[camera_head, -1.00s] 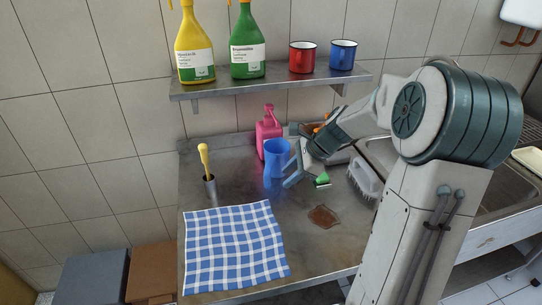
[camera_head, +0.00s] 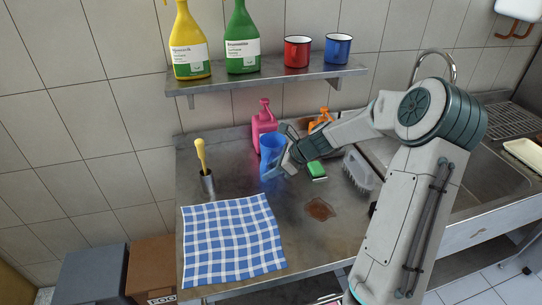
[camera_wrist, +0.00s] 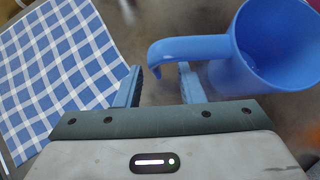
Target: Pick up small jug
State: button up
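The small jug is a blue jug (camera_head: 270,150) standing upright on the steel table, in front of a pink bottle. In the wrist view the jug (camera_wrist: 275,45) is at the upper right, with its open mouth and its handle (camera_wrist: 185,47) reaching left. My gripper (camera_wrist: 160,82) is open, one blue finger on each side of the handle's bent end. I cannot tell whether either finger touches it. In the head view my gripper (camera_head: 287,160) is close against the jug's right side and partly hides it.
A pink bottle (camera_head: 264,118) and an orange spray bottle (camera_head: 320,121) stand behind. A green sponge (camera_head: 316,169), a brush (camera_head: 360,172) and a brown spill (camera_head: 320,209) lie to the right. A checked cloth (camera_head: 232,240) and a metal cup with a yellow-handled tool (camera_head: 207,183) are left.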

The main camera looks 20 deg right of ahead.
aim_at(262, 180)
jog(key=a+f, duration=0.1)
jog(key=w+a+f+p, duration=0.1)
jog(key=a, duration=0.1)
jog(key=shift+a, duration=0.1)
jog(key=shift+w+a+f, duration=0.2)
jog(key=shift+a+f, duration=0.05)
jog(key=shift+f, duration=0.15)
jog(key=shift+c, duration=0.3)
grip_shut()
